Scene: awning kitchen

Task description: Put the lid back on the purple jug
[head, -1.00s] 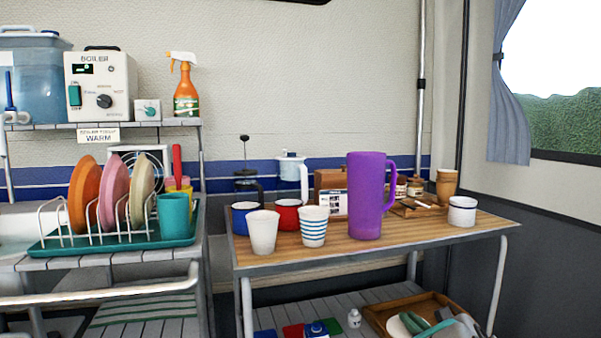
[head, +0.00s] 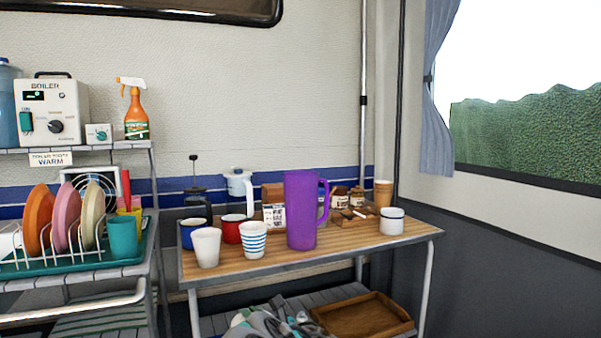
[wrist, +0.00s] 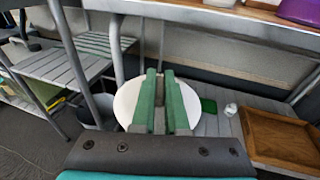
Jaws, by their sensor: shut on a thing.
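The purple jug (head: 300,210) stands upright on the wooden table, its handle to the right. I cannot make out a lid on its top. Its lower part shows at the top right of the wrist view (wrist: 299,10). My gripper (wrist: 164,78), with green fingers, is shut on a flat, round white lid (wrist: 128,103). The fingers hide the lid's middle. In the head view my gripper (head: 272,322) is low at the bottom edge, in front of the lower shelf and below the tabletop, left of the jug.
The table (head: 345,243) holds a white cup (head: 206,247), a striped cup (head: 254,240), mugs and a French press (head: 195,200) left of the jug. An enamel mug (head: 392,221) stands right. The lower shelf has an empty wooden tray (head: 362,316) and a small white bottle (wrist: 231,109).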

